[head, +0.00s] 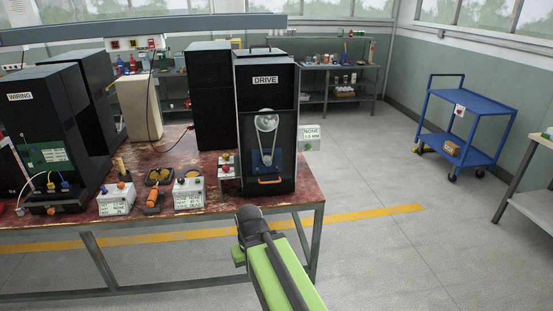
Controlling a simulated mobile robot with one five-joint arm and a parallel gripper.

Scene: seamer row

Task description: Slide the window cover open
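A tall black cabinet labelled DRIVE (265,94) stands at the right end of the workbench. Its front has a window area showing a pale belt loop around a round pulley (266,122), with a blue part (266,158) below. An orange handle (269,180) lies across the bottom of this front. I cannot tell which panel is the window cover or how far it stands open. My green arm reaches up from the bottom of the view. Its dark end, my gripper (250,214), is in front of and below the cabinet, apart from the handle. Its fingers cannot be made out.
The worn red-brown workbench (150,160) carries small labelled boxes (189,192) left of the cabinet and a black WIRING cabinet (35,115) farther left. A white tag box (309,138) is at the cabinet's right side. Open floor lies right, with a blue cart (461,125) beyond.

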